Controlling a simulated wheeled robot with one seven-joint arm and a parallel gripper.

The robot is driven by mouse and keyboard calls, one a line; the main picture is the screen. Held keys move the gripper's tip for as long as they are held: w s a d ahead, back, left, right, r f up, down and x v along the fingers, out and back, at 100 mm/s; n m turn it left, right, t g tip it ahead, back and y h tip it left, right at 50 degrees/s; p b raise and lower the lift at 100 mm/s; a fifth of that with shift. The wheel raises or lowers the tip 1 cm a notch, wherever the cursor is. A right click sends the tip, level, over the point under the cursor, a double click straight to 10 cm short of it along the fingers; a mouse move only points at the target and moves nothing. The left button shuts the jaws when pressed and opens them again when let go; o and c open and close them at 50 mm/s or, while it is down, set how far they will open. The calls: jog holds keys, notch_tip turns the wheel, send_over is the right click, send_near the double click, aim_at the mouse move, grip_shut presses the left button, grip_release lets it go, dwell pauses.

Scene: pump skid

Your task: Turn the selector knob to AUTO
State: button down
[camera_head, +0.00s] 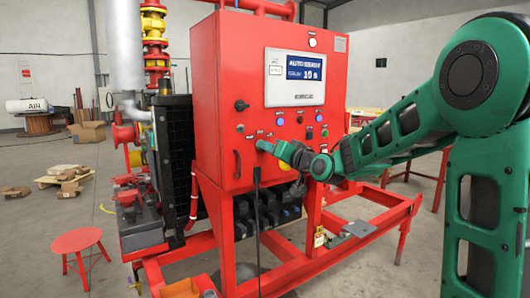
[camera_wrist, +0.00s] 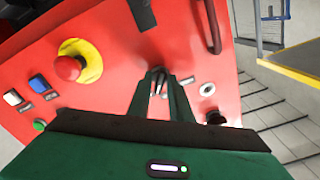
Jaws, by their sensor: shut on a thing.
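The red control cabinet (camera_head: 229,90) stands on the skid with its panel facing me. My green gripper (camera_head: 265,146) reaches the lower part of this panel from the right. In the wrist view my gripper (camera_wrist: 160,84) has its two dark fingers close together on a small selector knob (camera_wrist: 159,80), one finger on each side. The fingers and the tilt of the view hide most of the knob, so I cannot tell which mark it points to. Small white labels sit beside it, too small to read.
A black knob (camera_wrist: 215,117) is close on the right. The cabinet's screen (camera_head: 294,77) is lit.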

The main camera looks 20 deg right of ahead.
jog(key=shift+f+m, duration=0.15)
jog(key=shift+m, duration=1.75)
jog(key=shift+d, duration=0.1)
jog(key=c, duration=1.8)
grip_release()
jog(key=shift+c, duration=0.2)
jog(key=shift+r, duration=0.2)
jog(key=shift+r, duration=0.1)
jog(key=v, duration=1)
jog(key=shift+s+d, duration=0.15)
jog(key=shift+s, duration=0.15)
